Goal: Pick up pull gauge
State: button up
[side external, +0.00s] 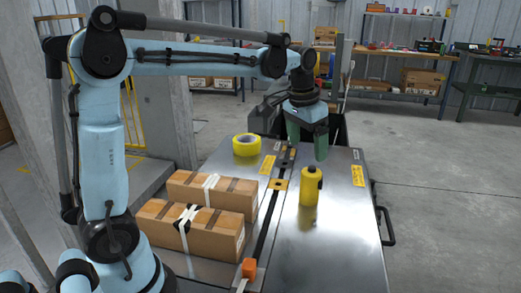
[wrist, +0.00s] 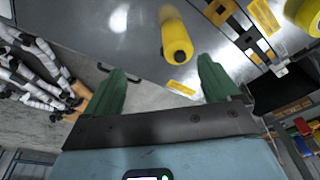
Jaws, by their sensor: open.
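The likely pull gauge is a yellow cylindrical body with a dark part near its top (side external: 310,188), standing on the metal table. In the wrist view the yellow body (wrist: 173,35) lies beyond the fingertips, toward the top of the picture, roughly between the line of the two fingers. My gripper (side external: 307,142) is above the table, farther back than the yellow body and apart from it. Its two green fingers (wrist: 162,70) are spread, with nothing between them.
A yellow tape roll (side external: 246,145) lies on the table (side external: 335,235) at the back left. Two taped cardboard boxes (side external: 212,192) (side external: 190,229) are at the left. A small orange item (side external: 249,268) is near the front. The table right of the yellow body is clear.

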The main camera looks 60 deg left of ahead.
jog(key=g, duration=0.2)
send_near(311, 181)
jog(key=shift+w+a+r, duration=0.2)
jog(key=shift+w+a, duration=0.1)
jog(key=shift+a, duration=0.2)
jog(key=shift+w+a+r, duration=0.2)
jog(key=shift+w+a, duration=0.1)
jog(key=shift+a, duration=0.2)
jog(key=shift+w+a+f, duration=0.2)
jog(key=shift+w+f, duration=0.05)
jog(key=shift+f, duration=0.15)
notch_tip(311, 181, down, 12)
jog(key=shift+w, duration=0.2)
jog(key=shift+c, duration=0.4)
jog(key=c, duration=1.1)
jog(key=shift+r, duration=0.1)
